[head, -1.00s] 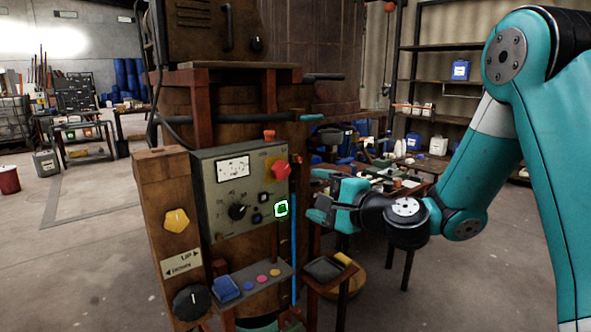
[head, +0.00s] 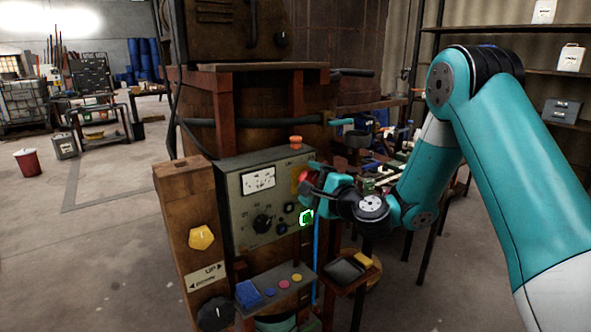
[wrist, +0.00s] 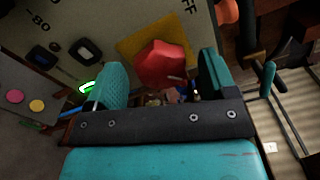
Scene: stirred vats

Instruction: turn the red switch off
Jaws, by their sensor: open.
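The red switch (wrist: 160,64) is a faceted red knob on a yellow plate (wrist: 128,44), in the upper middle of the wrist view. It is mounted on the grey control panel (head: 235,200). In the head view only a bit of the red switch (head: 303,176) shows beside my fingers. My gripper (wrist: 158,86) is open. Its two teal fingers stand to the left and right of the red switch, with gaps on both sides. I cannot tell how deep the knob sits between them. Part of "OFF" lettering shows at the top right of the wrist view.
A lit green button (head: 306,217) sits below the switch, near my gripper. An orange-red button (head: 296,141) tops the panel. A dial (head: 263,222) and a gauge (head: 258,180) are to the left. A shelf with coloured buttons (head: 270,287) juts out below.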

